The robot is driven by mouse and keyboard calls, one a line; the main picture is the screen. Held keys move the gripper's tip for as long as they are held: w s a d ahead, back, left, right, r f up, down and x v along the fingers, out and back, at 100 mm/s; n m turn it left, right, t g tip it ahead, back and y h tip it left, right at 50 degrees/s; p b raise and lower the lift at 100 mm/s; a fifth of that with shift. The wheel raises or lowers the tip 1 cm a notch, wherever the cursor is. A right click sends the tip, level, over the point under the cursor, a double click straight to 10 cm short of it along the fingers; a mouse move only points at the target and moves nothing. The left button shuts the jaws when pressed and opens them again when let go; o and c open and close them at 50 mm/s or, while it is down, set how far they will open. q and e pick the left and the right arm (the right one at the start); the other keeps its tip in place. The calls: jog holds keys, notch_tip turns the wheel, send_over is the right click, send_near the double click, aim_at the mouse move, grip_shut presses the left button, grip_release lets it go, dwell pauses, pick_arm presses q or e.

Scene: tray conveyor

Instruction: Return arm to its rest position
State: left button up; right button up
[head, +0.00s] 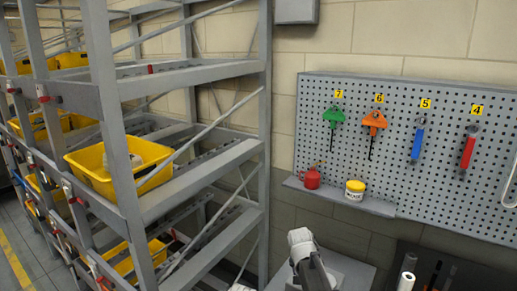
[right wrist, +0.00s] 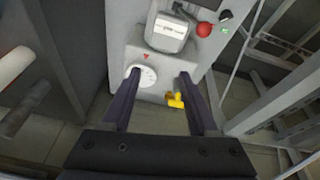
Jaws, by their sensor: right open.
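My right gripper (right wrist: 159,76) shows in the right wrist view. Its two dark fingers are spread apart with nothing between them. Beyond the fingertips is a light grey panel (right wrist: 118,55) with a white dial (right wrist: 147,76) and a yellow handle (right wrist: 175,101). I cannot tell whether the fingers touch the panel; no contact shows. Neither gripper can be made out in the head view, and my left gripper is not in view.
A grey rack (head: 108,95) holding yellow bins, including one at its middle level (head: 92,172), fills the left of the head view. A pegboard (head: 330,88) with hanging tools covers the right wall. A red button (right wrist: 204,29) sits above the dial.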

jog(key=s+a+f+n+g+b, duration=0.1)
jog(key=s+a+f+n+b, duration=0.2)
jog(key=s, duration=1)
jog(key=s+a+f+n+g+y+b, duration=0.1)
jog(key=s+a+f+n+b, duration=0.3)
jog(key=s, duration=0.9)
jog(key=a+f+n+g, duration=0.1)
jog(key=a+f, duration=0.1)
jog(key=a, duration=0.1)
jog(key=shift+n, duration=0.3)
jog(key=shift+w, duration=0.1)
